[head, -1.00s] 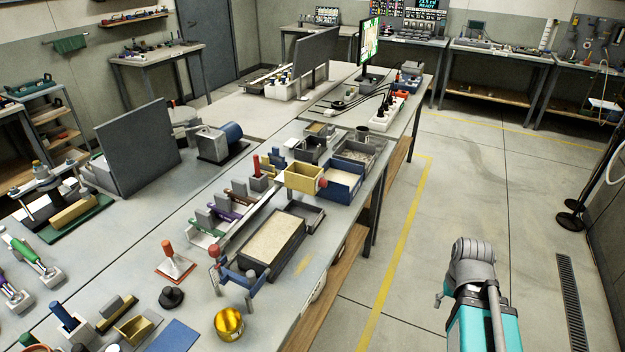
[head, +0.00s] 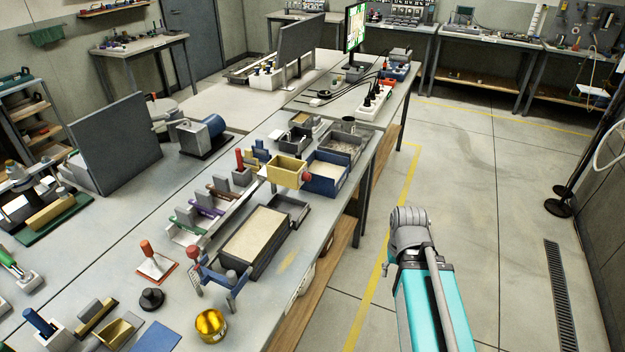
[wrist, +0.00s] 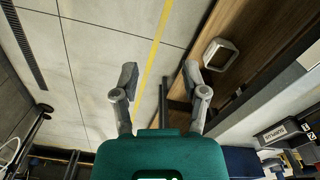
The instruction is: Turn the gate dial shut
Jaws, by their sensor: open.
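No part can be made out for certain as the gate dial. A red knob (head: 306,177) sits at the corner of a yellow bin (head: 287,172) and a blue-walled tray (head: 325,172) on the long bench. Another red knob (head: 193,252) tops a blue frame (head: 222,277) beside a sand-filled tray (head: 263,264). My gripper (wrist: 160,78) is open and empty in the wrist view, its two grey fingers apart over the floor and the bench's side. In the head view my arm is right of the bench, over the aisle; the fingers cannot be made out there.
A dark panel (head: 115,145) stands upright at left. The wrist view shows a pale square container (wrist: 220,43) by the wooden shelf. The aisle floor (head: 475,210) is clear.

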